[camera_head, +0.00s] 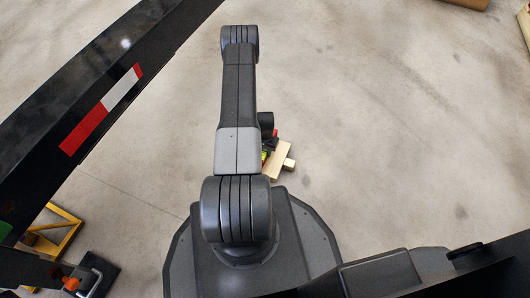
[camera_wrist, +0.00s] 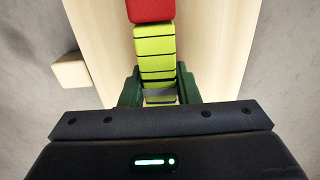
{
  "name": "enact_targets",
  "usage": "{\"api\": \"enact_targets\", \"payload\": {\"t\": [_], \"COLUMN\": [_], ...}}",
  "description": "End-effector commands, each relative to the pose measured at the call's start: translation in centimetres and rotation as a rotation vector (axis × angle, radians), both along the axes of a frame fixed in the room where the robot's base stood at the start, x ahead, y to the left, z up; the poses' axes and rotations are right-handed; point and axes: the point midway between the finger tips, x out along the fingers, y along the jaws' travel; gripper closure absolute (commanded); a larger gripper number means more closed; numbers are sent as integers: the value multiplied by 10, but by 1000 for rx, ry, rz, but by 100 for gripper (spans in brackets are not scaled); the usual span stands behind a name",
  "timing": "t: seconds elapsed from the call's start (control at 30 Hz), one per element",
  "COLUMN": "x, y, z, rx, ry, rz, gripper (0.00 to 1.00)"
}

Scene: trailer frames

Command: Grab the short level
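The short level, yellow-green with dark cross lines and a red end, lies lengthwise in the wrist view (camera_wrist: 154,45). It is over or on a pale wooden piece. My gripper (camera_wrist: 158,70) has its two dark green fingers on either side of the level, close to its edges. I cannot tell whether they press on it. The level's near end is hidden behind my gripper's body. In the head view only a small yellow-green bit (camera_head: 265,156) shows beside my arm, which hides most of the gripper.
The pale wooden piece (camera_head: 280,160) stands on the concrete floor, with a small wooden block (camera_wrist: 70,70) sticking out at its side. A dark beam with a red and white strip (camera_head: 102,108) crosses the left. A yellow frame (camera_head: 60,235) is at lower left.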

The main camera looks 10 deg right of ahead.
Motion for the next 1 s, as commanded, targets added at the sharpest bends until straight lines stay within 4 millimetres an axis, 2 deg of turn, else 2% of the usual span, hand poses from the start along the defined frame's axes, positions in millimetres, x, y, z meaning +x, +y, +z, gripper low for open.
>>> {"api": "enact_targets", "payload": {"t": [0.03, 0.07, 0.1, 0.37, 0.47, 0.8, 1.0], "x": [0, 0, 0, 0, 1, 1, 1], "y": [0, 0, 0, 0, 0, 0, 0], "z": [0, 0, 0, 4, 17, 83, 100], "rx": [0, 0, 0, -1, 0, 0, -1], "ry": [0, 0, 0, -1, -2, -2, -1], "rz": [0, 0, 0, 0, 0, 0, 0], "gripper": [93, 98, 100, 100, 100, 100, 100]}}
